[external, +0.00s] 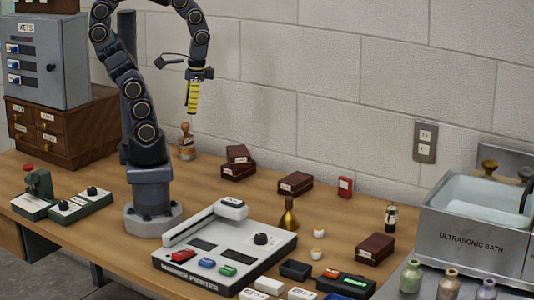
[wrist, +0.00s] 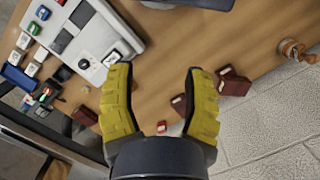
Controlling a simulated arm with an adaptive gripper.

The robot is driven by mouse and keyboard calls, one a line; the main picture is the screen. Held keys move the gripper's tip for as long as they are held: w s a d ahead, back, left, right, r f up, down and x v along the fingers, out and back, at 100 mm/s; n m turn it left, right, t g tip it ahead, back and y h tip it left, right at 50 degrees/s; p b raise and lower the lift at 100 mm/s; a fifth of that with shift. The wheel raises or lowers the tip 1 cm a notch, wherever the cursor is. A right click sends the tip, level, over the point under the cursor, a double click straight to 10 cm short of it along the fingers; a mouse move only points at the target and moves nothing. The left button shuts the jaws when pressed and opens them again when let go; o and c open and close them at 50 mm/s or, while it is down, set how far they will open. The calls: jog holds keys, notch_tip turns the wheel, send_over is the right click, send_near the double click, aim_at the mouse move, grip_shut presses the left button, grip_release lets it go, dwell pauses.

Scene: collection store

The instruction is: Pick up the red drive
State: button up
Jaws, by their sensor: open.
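A small upright red block (external: 345,187) with a pale mark stands on the table by the wall; a small red patch (wrist: 161,127) low between my fingers in the wrist view looks like it. I cannot tell which red piece is the drive. My gripper (external: 193,98) hangs high above the table, its yellow fingers (wrist: 159,72) open and empty, apart from both.
Dark red boxes (external: 295,183) lie at the back and another (external: 375,249) at the right. A brass funnel (external: 288,216), a black tray (external: 295,270) and small bottles (external: 411,276) stand nearby. The ultrasonic bath (external: 472,240) fills the right side.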

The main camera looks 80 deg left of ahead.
jog(key=shift+d+r, duration=0.1)
jog(key=shift+d, duration=0.15)
jog(key=m+t, duration=0.2)
jog(key=m, duration=0.9)
send_over(345, 178)
jog(key=a, duration=0.1)
jog(key=f, duration=2.1)
jog(key=shift+w+f, duration=0.15)
jog(key=shift+w, duration=0.1)
notch_tip(345, 178, down, 2)
jog(key=shift+f+m, duration=0.2)
jog(key=shift+m, duration=0.1)
jog(key=f, duration=0.5)
jog(key=shift+s+d+f, duration=0.15)
jog(key=shift+d+f, duration=0.15)
jog(key=shift+d, duration=0.1)
grip_shut()
